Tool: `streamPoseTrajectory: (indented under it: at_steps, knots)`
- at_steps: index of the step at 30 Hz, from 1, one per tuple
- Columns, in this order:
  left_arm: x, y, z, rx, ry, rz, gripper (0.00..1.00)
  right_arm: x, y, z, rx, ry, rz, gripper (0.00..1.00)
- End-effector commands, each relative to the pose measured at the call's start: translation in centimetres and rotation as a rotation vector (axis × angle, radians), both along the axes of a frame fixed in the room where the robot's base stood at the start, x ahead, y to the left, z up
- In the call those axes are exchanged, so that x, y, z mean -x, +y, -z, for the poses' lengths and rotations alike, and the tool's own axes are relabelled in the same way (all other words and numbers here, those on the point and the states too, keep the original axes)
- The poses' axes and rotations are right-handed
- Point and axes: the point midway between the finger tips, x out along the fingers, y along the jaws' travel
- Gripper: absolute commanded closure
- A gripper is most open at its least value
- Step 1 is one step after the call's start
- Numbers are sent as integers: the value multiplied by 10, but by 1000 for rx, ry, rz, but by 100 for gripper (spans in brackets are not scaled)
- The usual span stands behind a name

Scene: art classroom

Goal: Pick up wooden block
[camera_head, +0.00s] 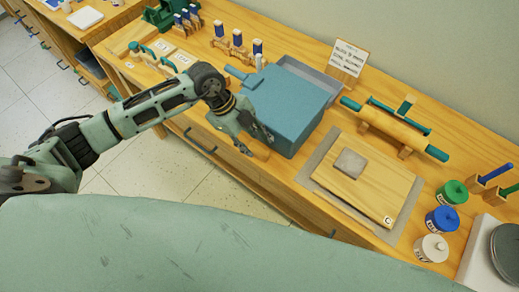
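A small light-brown wooden block (259,150) appears at the table's front edge, in front of the blue-grey box, partly hidden by my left gripper. It blends with the table top, so its outline is hard to make out. My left gripper (257,143) reaches in from the left and points down at this spot. Its two fingers are spread apart, one on the box side and one on the front side. I cannot tell whether they touch the block. My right gripper is not in view.
The blue-grey box (289,108) stands right beside the gripper. A board (370,194) with a grey square slab (350,163) lies to the right. A rolling pin (392,127) rests behind it. Green, blue and white jars (442,219) stand at right. Blue-capped tools (238,39) stand behind left.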

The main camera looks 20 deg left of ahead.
Motion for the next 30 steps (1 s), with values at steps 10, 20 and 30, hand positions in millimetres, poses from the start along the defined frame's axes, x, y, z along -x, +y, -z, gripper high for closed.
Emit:
streamPoseTrajectory:
  at_steps: [10, 20, 30]
  knots:
    - [-4, -16, 42, 0, 2, 0, 63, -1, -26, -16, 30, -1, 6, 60]
    - [-5, -18, 48, 1, 0, 0, 65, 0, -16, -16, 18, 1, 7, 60]
    - [-5, -18, 48, 0, 0, 0, 95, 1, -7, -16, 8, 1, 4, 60]
